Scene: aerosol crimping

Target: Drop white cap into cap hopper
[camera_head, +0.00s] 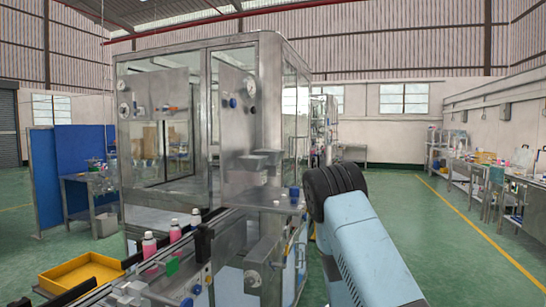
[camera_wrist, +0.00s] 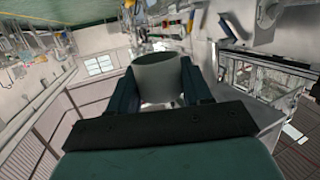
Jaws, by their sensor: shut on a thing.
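In the wrist view, my gripper (camera_wrist: 158,70) has its two dark fingers closed on either side of a pale grey-white round cap (camera_wrist: 160,84). The cap sits between the fingers, clear of any surface that I can make out. In the head view my blue arm reaches up at centre right, and the gripper and cap do not show there. A small metal bin (camera_head: 262,160) on the front of the machine looks like the cap hopper, but I cannot be sure. Its inside is hidden.
A glass-and-steel machine cabinet (camera_head: 215,125) stands left of my arm. Pink bottles with white tops (camera_head: 149,245) stand on the conveyor before it. A yellow tray (camera_head: 80,274) is at lower left. Green floor lies open on the right, before a cluttered bench (camera_head: 500,178).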

